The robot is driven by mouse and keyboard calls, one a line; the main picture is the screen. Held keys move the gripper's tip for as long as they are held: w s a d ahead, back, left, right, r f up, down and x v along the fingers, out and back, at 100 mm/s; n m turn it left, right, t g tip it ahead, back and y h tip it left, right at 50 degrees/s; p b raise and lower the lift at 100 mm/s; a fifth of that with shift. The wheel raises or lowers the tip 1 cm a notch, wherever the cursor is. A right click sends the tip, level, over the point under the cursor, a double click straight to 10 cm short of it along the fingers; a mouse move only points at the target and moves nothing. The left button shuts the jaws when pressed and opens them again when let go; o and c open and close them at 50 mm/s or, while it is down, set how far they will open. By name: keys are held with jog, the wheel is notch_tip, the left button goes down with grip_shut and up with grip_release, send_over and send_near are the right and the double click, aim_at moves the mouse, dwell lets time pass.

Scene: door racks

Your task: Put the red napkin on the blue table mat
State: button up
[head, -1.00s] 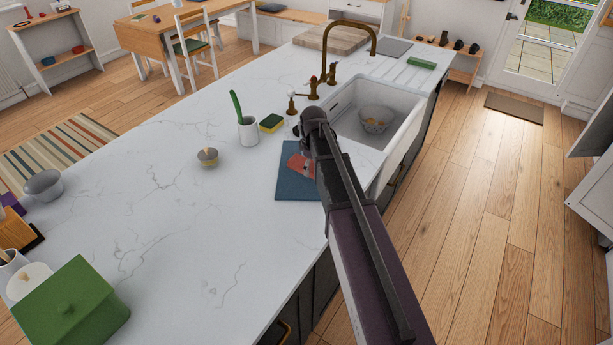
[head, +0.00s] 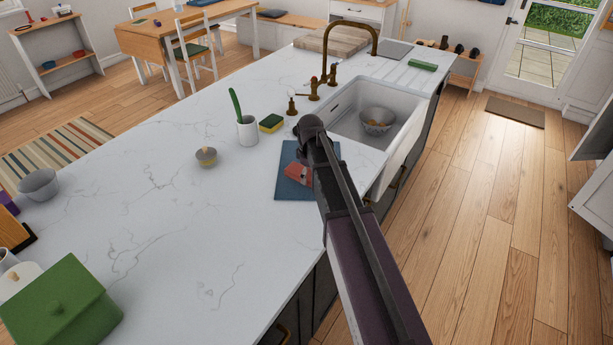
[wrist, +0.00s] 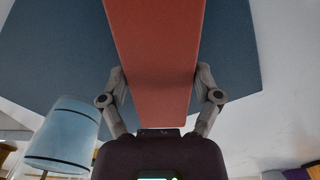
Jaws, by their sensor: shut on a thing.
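The red napkin (head: 298,173) shows in the head view over the blue table mat (head: 290,187), partly hidden by my arm. In the wrist view the napkin (wrist: 155,45) is a long flat red strip between my two fingers, with the blue mat (wrist: 60,55) behind it. My gripper (wrist: 160,85) is shut on the napkin, one finger at each side edge. In the head view my arm hides most of the gripper and the mat's right part. I cannot tell whether the napkin touches the mat.
The sink (head: 350,125) holds a bowl (head: 376,120). The tall tap (head: 350,24) rises behind.

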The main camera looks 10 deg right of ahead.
aim_at(310, 176)
jog(key=shift+f, duration=0.2)
jog(key=o, duration=0.9)
jog(key=shift+r, duration=0.15)
notch_tip(310, 176, up, 12)
jog(key=p, duration=1.2)
jog(key=s+m, duration=0.3)
jog(key=s, duration=0.4)
jog(key=s+m, duration=0.3)
jog(key=s, duration=0.3)
jog(key=s+m, duration=0.3)
jog(key=s, duration=0.4)
jog(key=shift+s+a, duration=0.3)
jog(key=shift+s, duration=0.05)
